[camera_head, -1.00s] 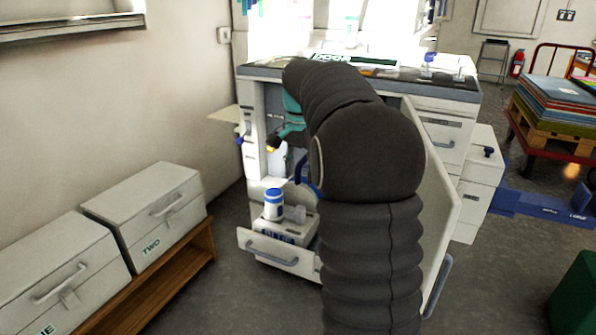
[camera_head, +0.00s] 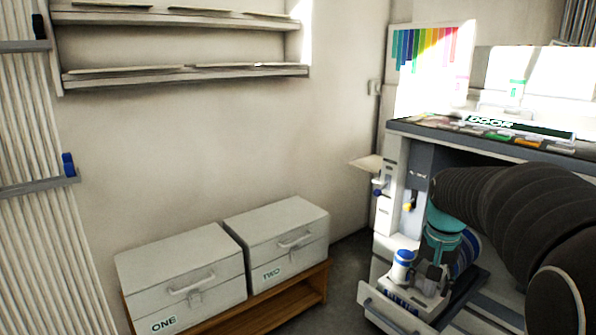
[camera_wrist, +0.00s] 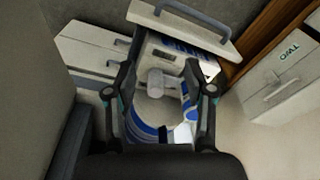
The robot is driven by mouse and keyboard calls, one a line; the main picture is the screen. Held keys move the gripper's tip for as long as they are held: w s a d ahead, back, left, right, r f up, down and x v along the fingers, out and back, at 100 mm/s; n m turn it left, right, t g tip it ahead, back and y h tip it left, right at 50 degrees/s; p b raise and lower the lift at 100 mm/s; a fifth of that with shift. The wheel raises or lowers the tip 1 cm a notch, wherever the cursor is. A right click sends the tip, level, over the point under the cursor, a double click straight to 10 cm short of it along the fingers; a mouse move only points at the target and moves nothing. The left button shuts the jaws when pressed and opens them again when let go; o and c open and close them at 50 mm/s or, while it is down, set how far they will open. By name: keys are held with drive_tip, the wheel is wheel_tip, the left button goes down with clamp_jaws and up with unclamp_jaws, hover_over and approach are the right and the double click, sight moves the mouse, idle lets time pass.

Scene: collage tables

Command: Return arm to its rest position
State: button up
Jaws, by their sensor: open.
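My arm (camera_head: 510,215), in a dark ribbed sleeve, reaches in from the right in the head view. It ends in a teal wrist and my gripper (camera_head: 435,278), which points down over the open drawer at the cabinet's front. In the wrist view my gripper (camera_wrist: 158,72) has its two dark fingers spread apart, with nothing seen held between them. A white bottle with a blue cap (camera_head: 402,266) stands at the drawer, left of my gripper. A blue-and-white round object (camera_wrist: 150,128) shows between the fingers in the wrist view; its distance from them is unclear.
The open drawer (camera_head: 392,318) juts from the white cabinet (camera_head: 397,150), whose dark top carries a sign and coloured pieces. White boxes ONE (camera_head: 180,268) and TWO (camera_head: 275,232) sit on a low wooden bench (camera_head: 290,308) by the wall. Floor shows between bench and cabinet.

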drive_tip(key=s+a+n+t, duration=0.2)
drive_tip(key=s+a, duration=0.4)
drive_tip(key=s, duration=0.4)
drive_tip(key=s+a+n+t, duration=0.2)
drive_tip(key=s+a, duration=0.4)
drive_tip(key=s, duration=0.5)
drive_tip(key=shift+r+n, duration=0.25)
drive_tip(key=shift+n, duration=0.45)
